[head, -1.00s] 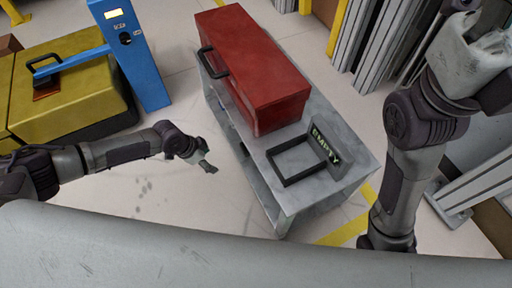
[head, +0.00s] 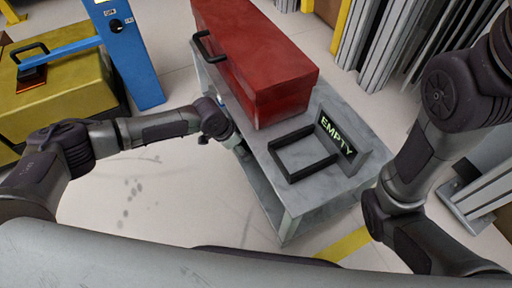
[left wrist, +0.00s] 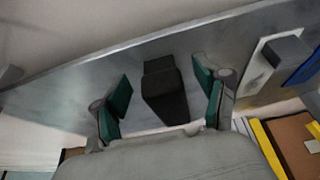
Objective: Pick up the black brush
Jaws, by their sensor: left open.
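The black brush (left wrist: 163,92) shows in the left wrist view as a dark block with a narrower top part, on a grey metal shelf (left wrist: 60,88). My left gripper (left wrist: 162,84) is open, with one green-padded finger on each side of the brush and visible gaps between. In the head view my left gripper (head: 236,143) is at the left side of the grey cart (head: 287,200), partly hidden below its top. The brush cannot be seen in the head view. My right arm stands on the right, and its gripper is out of the picture.
A red toolbox (head: 255,60) and a black frame with an EMPTY sign (head: 337,134) stand on the cart top. A grey block on a white plate (left wrist: 262,68) lies right of the brush. A yellow case (head: 65,105) and blue post (head: 133,60) stand left.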

